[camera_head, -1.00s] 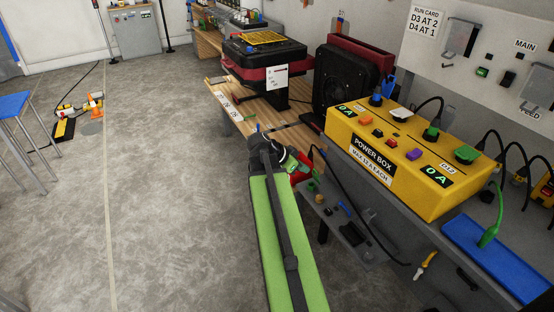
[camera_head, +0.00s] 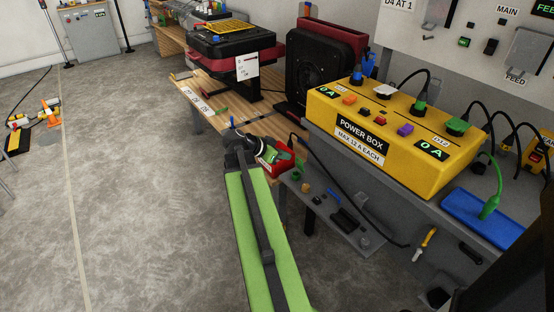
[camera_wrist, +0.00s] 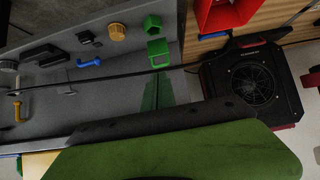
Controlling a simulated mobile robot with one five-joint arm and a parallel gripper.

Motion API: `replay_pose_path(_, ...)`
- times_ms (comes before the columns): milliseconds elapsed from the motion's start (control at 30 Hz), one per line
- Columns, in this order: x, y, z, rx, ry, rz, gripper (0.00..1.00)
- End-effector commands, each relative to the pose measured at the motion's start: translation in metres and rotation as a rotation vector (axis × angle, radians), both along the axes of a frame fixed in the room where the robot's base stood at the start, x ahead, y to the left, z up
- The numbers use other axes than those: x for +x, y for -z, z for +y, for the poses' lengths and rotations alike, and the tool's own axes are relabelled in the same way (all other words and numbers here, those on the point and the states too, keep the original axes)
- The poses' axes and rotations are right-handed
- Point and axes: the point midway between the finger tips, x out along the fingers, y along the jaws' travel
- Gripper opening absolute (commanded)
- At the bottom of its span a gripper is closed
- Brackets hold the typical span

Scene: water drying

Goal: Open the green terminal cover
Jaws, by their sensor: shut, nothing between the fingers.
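The yellow power box (camera_head: 362,136) stands on the grey bench to the right. A flat green cover (camera_head: 457,126) lies near the right end of its top and appears closed. A smaller upright green piece (camera_head: 420,107) is left of it; which one is the terminal cover is not certain. My gripper (camera_head: 262,159) is at the far end of my green arm, left of and apart from the power box. It is small and dark there, looks shut, and holds nothing that I can see. My wrist view shows my green arm link, not the fingertips or the cover.
A blue tray (camera_head: 478,218) with a green plug is right of the box. A red bin (camera_head: 278,156), also in the wrist view (camera_wrist: 222,14), is near my gripper. A black fan (camera_head: 325,75) stands behind. Loose parts lie on the lower shelf (camera_head: 325,190).

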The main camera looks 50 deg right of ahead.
Motion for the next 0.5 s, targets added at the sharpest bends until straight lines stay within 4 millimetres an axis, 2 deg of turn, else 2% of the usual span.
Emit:
replay_pose_path(33,-0.002,0.014,-0.01,0.0,0.001,0.0,0.0)
replay_pose_path(200,-0.01,0.03,-0.032,0.0,0.0,0.0,0.0)
replay_pose_path(500,-0.015,0.037,-0.046,0.0,-0.002,0.0,0.0)
